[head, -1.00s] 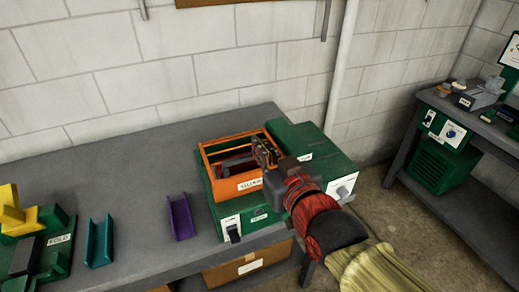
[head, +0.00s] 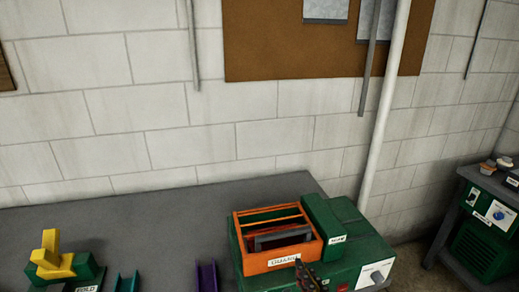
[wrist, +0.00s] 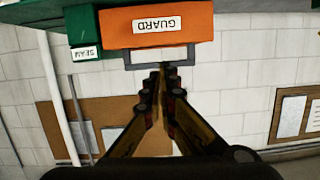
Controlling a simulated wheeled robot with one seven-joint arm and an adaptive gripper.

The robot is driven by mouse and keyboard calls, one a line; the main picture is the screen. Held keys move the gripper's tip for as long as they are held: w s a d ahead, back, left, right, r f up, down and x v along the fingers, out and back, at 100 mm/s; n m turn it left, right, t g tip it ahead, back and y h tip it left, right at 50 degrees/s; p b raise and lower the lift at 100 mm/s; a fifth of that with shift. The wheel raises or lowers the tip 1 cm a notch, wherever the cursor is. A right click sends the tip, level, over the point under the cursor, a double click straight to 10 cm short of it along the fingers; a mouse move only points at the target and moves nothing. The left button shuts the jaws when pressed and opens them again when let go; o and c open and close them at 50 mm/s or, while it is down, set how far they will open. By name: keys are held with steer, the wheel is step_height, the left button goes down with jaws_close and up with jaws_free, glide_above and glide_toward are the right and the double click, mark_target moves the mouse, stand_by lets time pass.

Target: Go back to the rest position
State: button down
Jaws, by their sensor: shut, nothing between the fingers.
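My gripper (head: 309,277) shows only in part at the bottom edge of the head view, in front of the orange frame labelled GUARD (head: 254,268). In the wrist view my gripper (wrist: 161,70) has its two fingers brought together with nothing between them. The wrist picture is upside down; the GUARD frame (wrist: 197,28) shows at its top, just beyond the fingertips. I cannot tell whether the fingers touch it. The rest of my arm is out of the head view.
The GUARD stands on a green machine (head: 348,262) beside a green SEAM block (head: 322,214). Purple (head: 206,277) and teal (head: 127,283) channels and a yellow-topped FOLD tool (head: 52,262) are left on the grey bench (head: 140,225). A white pipe (head: 385,110) runs up the wall.

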steer(key=s+d+f+g+h, duration=0.1)
steer(key=s+f+g, duration=0.5)
steer(key=f, duration=0.1)
steer(key=s+d+m+g+h, duration=0.1)
steer(key=d+m+g+h, duration=0.1)
steer(key=d, duration=0.5)
steer(key=shift+s+r+g, duration=0.35)
steer(key=shift+r+g, duration=0.1)
steer(key=shift+g, duration=0.15)
steer(key=shift+a, duration=0.15)
stand_by(0.9)
